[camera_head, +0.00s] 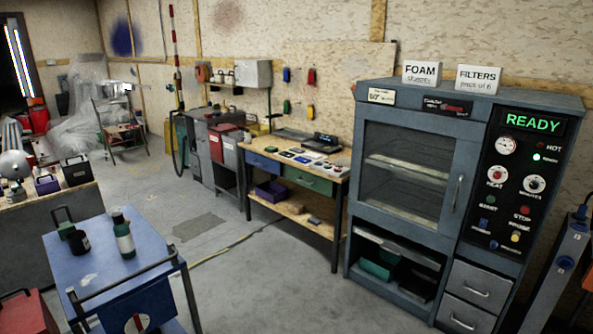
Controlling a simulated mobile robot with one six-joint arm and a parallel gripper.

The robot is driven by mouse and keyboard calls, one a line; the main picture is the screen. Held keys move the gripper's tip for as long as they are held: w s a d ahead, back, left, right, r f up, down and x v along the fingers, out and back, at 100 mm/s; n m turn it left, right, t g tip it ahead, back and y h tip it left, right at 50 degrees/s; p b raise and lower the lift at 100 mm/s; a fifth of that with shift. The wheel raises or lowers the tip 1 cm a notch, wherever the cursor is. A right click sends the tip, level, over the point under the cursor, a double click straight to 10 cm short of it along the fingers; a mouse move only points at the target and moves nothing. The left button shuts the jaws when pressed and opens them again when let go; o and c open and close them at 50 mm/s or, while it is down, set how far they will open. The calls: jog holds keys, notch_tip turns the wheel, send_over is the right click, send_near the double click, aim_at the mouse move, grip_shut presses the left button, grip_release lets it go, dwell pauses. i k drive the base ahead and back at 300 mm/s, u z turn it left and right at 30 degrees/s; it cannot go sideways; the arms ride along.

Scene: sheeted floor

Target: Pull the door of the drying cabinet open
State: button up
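The drying cabinet (468,150) is a tall blue-grey unit against the back wall at the right. Its door (360,165) has a large glass pane with a rack showing behind it, and looks shut. A vertical metal handle (458,193) sits on the door's right side. To the right of the door is a control panel (512,180) with a green READY display, a gauge, knobs and buttons. My gripper is not in view, so its place relative to the handle cannot be told.
A blue cart (85,262) with bottles stands at the front left. A wooden workbench (325,232) stands left of the cabinet. A blue-grey post (563,262) stands close at the right edge. The grey floor (270,290) between cart and cabinet is clear.

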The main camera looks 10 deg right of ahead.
aim_at(469, 133)
jog(key=u, duration=0.05)
jog(key=i, duration=1.6)
